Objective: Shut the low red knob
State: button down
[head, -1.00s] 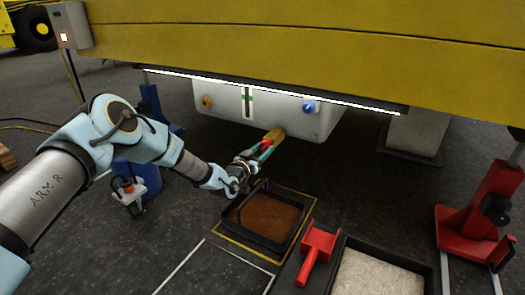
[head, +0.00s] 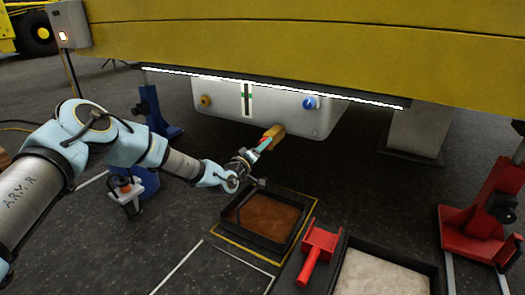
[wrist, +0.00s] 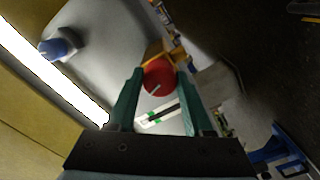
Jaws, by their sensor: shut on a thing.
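The low red knob (wrist: 158,77) is round with a pale line across its face. In the wrist view the line runs diagonally. The knob lies between the two teal fingers of my gripper (wrist: 159,82), which are shut on it. In the head view my gripper (head: 264,145) is at the underside of the grey tank (head: 220,97), by a brass-coloured outlet (head: 277,131). The knob is mostly hidden there by the fingers. A sight gauge with a green mark (head: 247,99) and a blue knob (head: 309,103) are on the tank.
A black-rimmed tray of brown liquid (head: 284,248) stands on the floor below my gripper. A red scoop (head: 318,249) and a tray of pale granules (head: 380,275) are to its right. A red stand (head: 470,225) is at far right. The yellow boom (head: 300,35) hangs low overhead.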

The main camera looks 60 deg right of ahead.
jog(key=n+b, duration=1)
jog(key=n, duration=1.3)
jog(key=shift+w+r+n, duration=0.1)
jog(key=shift+n, duration=0.2)
dwell(0.3)
jog(key=shift+c, duration=1.4)
grip_release()
jog(key=a+p, duration=0.4)
jog(key=a, duration=0.6)
jog(key=shift+a, duration=0.4)
